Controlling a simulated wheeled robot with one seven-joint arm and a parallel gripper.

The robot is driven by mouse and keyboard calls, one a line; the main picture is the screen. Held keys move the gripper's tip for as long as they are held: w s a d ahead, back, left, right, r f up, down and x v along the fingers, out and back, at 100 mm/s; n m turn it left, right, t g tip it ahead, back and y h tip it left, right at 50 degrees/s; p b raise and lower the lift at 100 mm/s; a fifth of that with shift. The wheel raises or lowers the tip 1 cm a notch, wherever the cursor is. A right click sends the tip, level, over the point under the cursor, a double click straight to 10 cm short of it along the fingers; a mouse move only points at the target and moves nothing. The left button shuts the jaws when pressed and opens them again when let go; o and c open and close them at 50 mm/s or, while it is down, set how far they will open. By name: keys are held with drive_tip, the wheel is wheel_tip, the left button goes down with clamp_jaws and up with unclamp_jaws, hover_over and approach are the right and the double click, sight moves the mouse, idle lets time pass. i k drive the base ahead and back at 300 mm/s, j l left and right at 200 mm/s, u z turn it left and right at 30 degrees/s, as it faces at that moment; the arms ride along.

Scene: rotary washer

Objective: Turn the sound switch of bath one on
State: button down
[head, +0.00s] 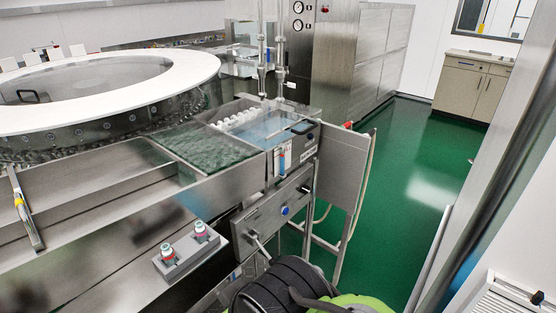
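A steel control panel (268,222) sits low on the front of the washer line, below the water bath (262,130). It carries a blue round knob (285,211) and a small dark switch (304,190) to its upper right. I cannot read any labels, so I cannot tell which control is the sound switch of bath one. My arm, black and green, shows at the bottom centre, in front of the panel's lower part. A thin grey piece at its far end, likely my gripper (260,244), is close to the panel's lower left. Its fingers are too small to tell apart, and contact is unclear.
A side plate (343,165) with hoses juts out right of the panel. Green floor (425,150) is clear farther right.

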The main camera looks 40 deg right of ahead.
sight(305, 189)
drive_tip(key=z, duration=1.25)
